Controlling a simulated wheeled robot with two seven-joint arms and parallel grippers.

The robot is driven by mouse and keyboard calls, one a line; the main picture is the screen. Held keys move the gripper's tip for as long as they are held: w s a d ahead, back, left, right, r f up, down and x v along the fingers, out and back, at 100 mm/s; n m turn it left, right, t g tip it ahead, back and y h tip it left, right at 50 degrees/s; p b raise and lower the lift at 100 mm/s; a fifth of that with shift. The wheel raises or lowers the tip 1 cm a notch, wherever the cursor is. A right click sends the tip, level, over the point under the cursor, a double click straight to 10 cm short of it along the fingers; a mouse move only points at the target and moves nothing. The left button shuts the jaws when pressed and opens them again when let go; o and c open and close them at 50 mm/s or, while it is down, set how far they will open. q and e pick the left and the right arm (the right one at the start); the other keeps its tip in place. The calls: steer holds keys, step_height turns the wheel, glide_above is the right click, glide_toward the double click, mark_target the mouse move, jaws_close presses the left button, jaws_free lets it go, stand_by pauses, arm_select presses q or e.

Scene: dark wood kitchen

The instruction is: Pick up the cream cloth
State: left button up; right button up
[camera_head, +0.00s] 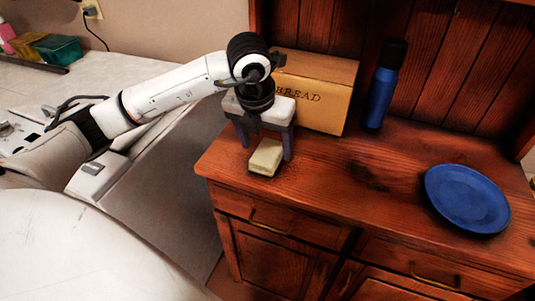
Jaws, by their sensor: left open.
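The cream cloth (266,157) looks like a small folded block. It lies on the dark wood counter (340,190) near its left end. My left gripper (266,153) points down over the cloth from behind, with its fingers apart on either side of it. Whether the fingers touch the cloth cannot be told. My right gripper is not in view.
A wooden bread box (325,112) stands right behind my left gripper. A blue bottle (383,85) stands to its right against the back panel. A blue plate (467,198) lies at the right. The counter between cloth and plate is clear.

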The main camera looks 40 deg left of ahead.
mark_target(267, 153)
arm_select(q)
steer(key=shift+x, duration=0.95)
steer(key=shift+f+b, duration=0.25)
steer(key=shift+b, duration=0.1)
steer(key=c, duration=1.1)
steer(key=shift+r+p, duration=0.5)
steer(key=shift+p, duration=0.1)
steer(key=shift+c, duration=0.2)
step_height(267, 153, up, 10)
steer(key=shift+f+b, duration=0.2)
steer(key=shift+b, duration=0.1)
